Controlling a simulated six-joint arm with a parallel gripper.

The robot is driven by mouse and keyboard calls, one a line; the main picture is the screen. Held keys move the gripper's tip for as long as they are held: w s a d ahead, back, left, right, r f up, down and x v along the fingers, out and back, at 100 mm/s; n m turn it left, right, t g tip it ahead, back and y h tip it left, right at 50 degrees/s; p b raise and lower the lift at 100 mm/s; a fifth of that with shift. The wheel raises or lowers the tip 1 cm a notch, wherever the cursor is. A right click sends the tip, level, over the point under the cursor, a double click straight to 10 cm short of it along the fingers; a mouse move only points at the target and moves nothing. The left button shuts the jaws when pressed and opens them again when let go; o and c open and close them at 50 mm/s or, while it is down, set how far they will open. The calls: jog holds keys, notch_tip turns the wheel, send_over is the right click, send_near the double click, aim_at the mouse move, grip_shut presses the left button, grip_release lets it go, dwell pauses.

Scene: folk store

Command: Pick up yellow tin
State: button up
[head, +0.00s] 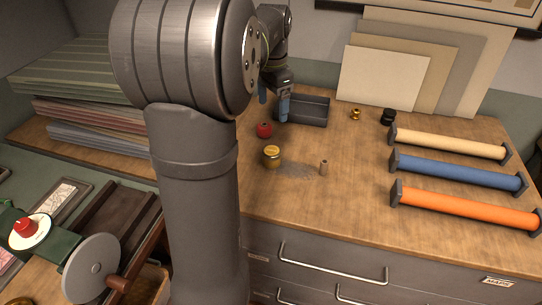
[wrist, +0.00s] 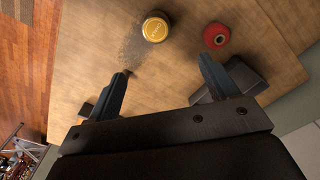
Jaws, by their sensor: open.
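The yellow tin (head: 272,157) is a short round tin with a gold lid, upright on the wooden worktop. It also shows in the wrist view (wrist: 155,28) at the top, beyond and between the fingertips. My gripper (head: 273,102) has two blue fingers, pointing down near the dark tray, farther back than the tin. In the wrist view my gripper (wrist: 165,66) is spread open with nothing between its fingers. It does not touch the tin.
A red round object (head: 264,130) stands just behind the tin. A dark tray (head: 318,112) lies behind it. Colored rolls (head: 465,208) lie at the right. The front middle of the worktop (head: 350,210) is clear.

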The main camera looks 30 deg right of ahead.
aim_at(272, 150)
jog(key=shift+m, duration=0.4)
notch_tip(272, 150, down, 12)
jog(key=shift+f, duration=0.15)
jog(key=shift+s+a+f, duration=0.15)
jog(key=shift+s+f, duration=0.05)
jog(key=shift+f, duration=1.15)
jog(key=shift+s+a+f, duration=0.15)
jog(key=shift+f, duration=1.15)
jog(key=c, duration=1.1)
jog(key=shift+r, duration=0.1)
